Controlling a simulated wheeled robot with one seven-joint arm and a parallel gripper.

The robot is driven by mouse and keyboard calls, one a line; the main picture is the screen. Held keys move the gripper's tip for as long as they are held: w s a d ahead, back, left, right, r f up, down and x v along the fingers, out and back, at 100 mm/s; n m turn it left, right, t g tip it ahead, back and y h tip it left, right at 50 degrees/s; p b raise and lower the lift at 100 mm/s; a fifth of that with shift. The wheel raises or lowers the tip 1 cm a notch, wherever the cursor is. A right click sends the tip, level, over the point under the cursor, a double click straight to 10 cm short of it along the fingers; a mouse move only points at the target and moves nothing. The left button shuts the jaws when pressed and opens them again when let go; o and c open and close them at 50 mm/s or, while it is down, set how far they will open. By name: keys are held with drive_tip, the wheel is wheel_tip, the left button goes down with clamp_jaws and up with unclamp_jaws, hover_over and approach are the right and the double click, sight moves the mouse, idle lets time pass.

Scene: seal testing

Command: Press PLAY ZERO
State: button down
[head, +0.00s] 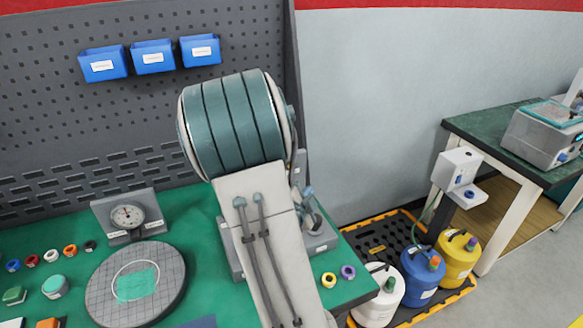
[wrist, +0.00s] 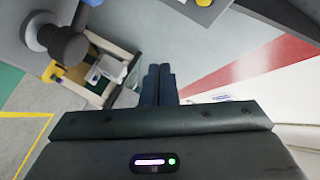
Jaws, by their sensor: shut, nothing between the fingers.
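No label reading PLAY ZERO can be made out in either view. In the head view a dial gauge (head: 127,216) on a grey block stands on the green bench (head: 203,222), left of my arm. A grey device (head: 318,236) is partly hidden behind my arm. A green button-like piece (head: 14,296) and a round teal-topped piece (head: 54,287) sit at the far left; their markings are too small to read. My gripper (wrist: 159,68) shows in the wrist view with its fingers together and empty, touching nothing that I can see. The head view does not show it.
A round gridded plate (head: 172,296) lies before the gauge. Several coloured rings lie along the left; a yellow ring (head: 328,280) and a purple ring (head: 348,272) lie by the right edge. Blue bins (head: 152,57) hang above.

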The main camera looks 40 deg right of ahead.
drive_tip(key=w+d+p, duration=0.2)
drive_tip(key=w, duration=0.6)
drive_tip(key=shift+w, duration=0.3)
drive_tip(key=shift+w, duration=0.1)
idle(2.0)
drive_tip(key=shift+w+d, duration=0.1)
drive_tip(key=shift+w, duration=0.25)
drive_tip(key=shift+w+b, duration=0.35)
drive_tip(key=shift+b, duration=0.1)
idle(0.4)
drive_tip(key=shift+s, duration=0.1)
drive_tip(key=shift+s+b, duration=0.5)
drive_tip(key=shift+s, duration=0.2)
